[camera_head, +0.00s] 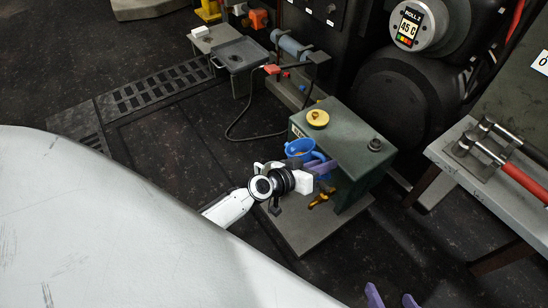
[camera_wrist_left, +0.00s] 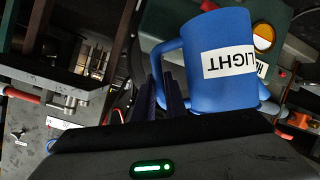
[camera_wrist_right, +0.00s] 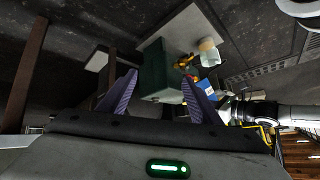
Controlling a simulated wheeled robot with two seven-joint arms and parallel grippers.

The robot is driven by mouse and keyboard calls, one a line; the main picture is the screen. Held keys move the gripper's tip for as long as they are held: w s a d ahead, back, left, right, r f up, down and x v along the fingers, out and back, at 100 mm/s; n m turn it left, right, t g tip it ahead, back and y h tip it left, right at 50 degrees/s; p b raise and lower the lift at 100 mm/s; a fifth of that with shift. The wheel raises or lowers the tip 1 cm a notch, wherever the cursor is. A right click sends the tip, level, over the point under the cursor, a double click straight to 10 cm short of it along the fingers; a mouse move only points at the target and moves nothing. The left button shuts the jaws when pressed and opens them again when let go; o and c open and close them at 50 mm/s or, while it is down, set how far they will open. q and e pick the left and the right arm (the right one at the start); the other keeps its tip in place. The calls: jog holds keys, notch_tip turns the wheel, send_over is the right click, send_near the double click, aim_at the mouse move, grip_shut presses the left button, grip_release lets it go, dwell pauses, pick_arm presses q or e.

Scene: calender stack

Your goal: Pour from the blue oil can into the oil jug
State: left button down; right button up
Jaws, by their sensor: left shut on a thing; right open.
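The blue oil can (camera_head: 298,148) hangs in front of the green tank in the head view. In the left wrist view the can (camera_wrist_left: 225,50) shows a white "LIGHT" label, its letters upside down. My left gripper (camera_head: 325,167) is shut on its handle (camera_wrist_left: 160,65). In the right wrist view the can (camera_wrist_right: 209,59) is close to a pale vessel (camera_wrist_right: 208,45), perhaps the oil jug; I cannot tell whether they touch. No jug is clear in the head view. My right gripper (camera_head: 392,298) is open and empty at the bottom edge, away from the can.
A bench with red-handled tools (camera_head: 520,180) stands at right. Rollers are behind. Dark floor is open at left.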

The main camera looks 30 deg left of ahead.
pick_arm(q)
jog(key=d+f, duration=0.1)
jog(key=d+f+m+y+p, duration=0.1)
jog(key=shift+s+d+m, duration=0.2)
jog(key=shift+d+m, duration=0.1)
jog(key=d+m+p, duration=0.1)
notch_tip(320, 180, up, 4)
jog(key=m+y+p, duration=0.1)
jog(key=y+p, duration=0.1)
jog(key=p, duration=0.5)
send_over(330, 177)
jog(key=d, duration=0.2)
jog(key=shift+s+d+f+h, duration=0.15)
jog(key=shift+d+h, duration=0.05)
jog(key=shift+h, duration=0.1)
pick_arm(e)
jog(key=shift+m+t+h, duration=0.3)
jog(key=shift+t+h, duration=0.2)
jog(key=d+r, duration=0.1)
jog(key=s+d+r, duration=0.1)
jog(key=r, duration=0.1)
jog(key=d+r, duration=0.1)
jog(key=shift+s+r, duration=0.15)
jog(key=shift+r, duration=0.1)
